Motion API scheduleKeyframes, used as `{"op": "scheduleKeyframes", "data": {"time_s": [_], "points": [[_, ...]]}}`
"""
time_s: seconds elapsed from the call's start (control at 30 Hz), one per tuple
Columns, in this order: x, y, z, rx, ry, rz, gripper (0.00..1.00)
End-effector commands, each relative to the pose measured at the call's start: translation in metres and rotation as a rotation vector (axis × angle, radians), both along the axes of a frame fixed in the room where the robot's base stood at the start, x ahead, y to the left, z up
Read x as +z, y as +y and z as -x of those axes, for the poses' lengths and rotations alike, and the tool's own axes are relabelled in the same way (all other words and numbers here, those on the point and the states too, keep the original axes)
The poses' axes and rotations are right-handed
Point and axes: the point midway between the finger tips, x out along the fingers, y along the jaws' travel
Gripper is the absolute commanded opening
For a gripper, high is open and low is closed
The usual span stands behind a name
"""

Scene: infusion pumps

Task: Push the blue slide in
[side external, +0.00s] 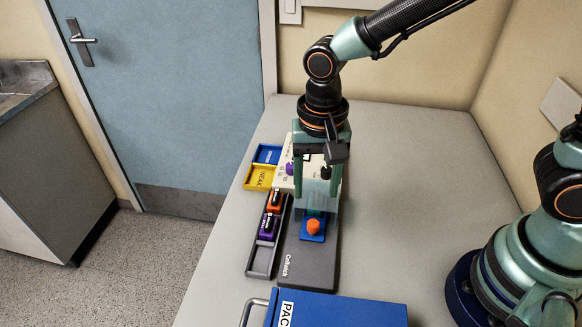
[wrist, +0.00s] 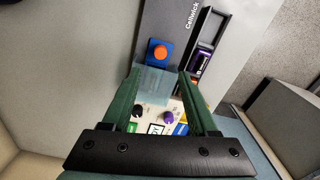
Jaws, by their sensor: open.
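The blue slide (side external: 312,236) with its orange knob (side external: 313,227) sits on the dark grey base of the pump (side external: 308,262), toward the front. In the wrist view the blue slide (wrist: 151,63) and the knob lie just beyond my fingertips. My gripper (side external: 318,185) is open above the pump, behind the knob. In the wrist view my gripper (wrist: 158,76) has its two green fingers spread, with a translucent block (wrist: 154,84) between them. Nothing appears held. The pale panel with knobs (wrist: 152,118) shows between the fingers; my gripper partly hides it in the side view.
A dark tray (side external: 261,272) with orange and purple modules lies left of the pump. Blue (side external: 267,154) and yellow (side external: 260,177) trays stand behind it. A blue box with a handle (side external: 345,311) is at the front. The table to the right (side external: 400,190) is clear.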

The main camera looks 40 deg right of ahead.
Motion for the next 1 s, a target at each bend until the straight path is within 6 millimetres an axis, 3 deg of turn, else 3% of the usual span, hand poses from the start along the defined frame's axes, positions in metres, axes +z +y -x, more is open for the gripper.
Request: {"op": "scheduleKeyframes", "data": {"time_s": [0.1,0.23,0.7,0.87,1.0], "points": [[0.020,0.000,-0.001,-0.001,-0.004,-0.002,0.59],[0.032,0.000,0.000,-0.001,-0.001,-0.001,0.59],[0.038,-0.002,0.000,0.003,-0.004,-0.002,0.59],[0.055,-0.026,-0.005,0.065,-0.062,-0.027,0.59],[0.080,-0.066,-0.006,0.183,-0.169,-0.042,0.59]]}}
